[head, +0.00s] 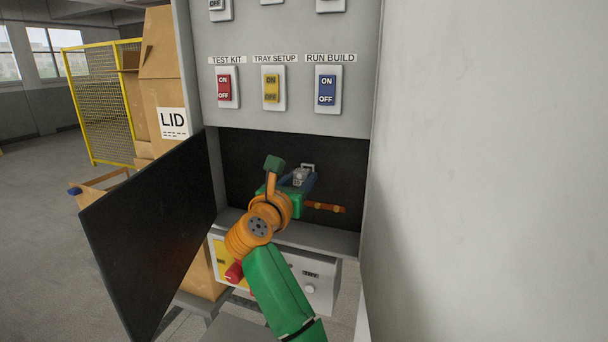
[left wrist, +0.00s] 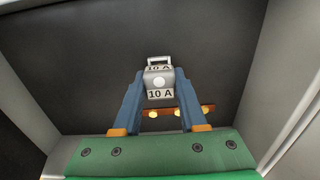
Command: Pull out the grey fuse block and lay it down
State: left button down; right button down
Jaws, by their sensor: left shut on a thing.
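The grey fuse block (head: 299,177) is small, with a wire-like handle on top, and is inside the open cabinet recess. In the left wrist view the block (left wrist: 159,81) shows "10 A" labels. My left gripper (head: 301,181) is shut on it, with one blue finger on each side. A brown strip (head: 326,207) with brass contacts lies behind and below the gripper; in the left wrist view the strip (left wrist: 151,111) shows below the block. Whether the block still touches any seat is not clear. My right gripper is not in view.
A dark door (head: 150,235) stands open at the left of the recess. The recess's grey lower ledge (head: 315,238) is partly bare. Switches, one a red switch (head: 225,87), sit above. A control box (head: 318,285) is below, and a grey wall (head: 490,170) closes the right side.

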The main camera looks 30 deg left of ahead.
aim_at(299, 180)
pick_arm(q)
jog(key=shift+p+v, duration=0.3)
jog(key=shift+v, duration=1.9)
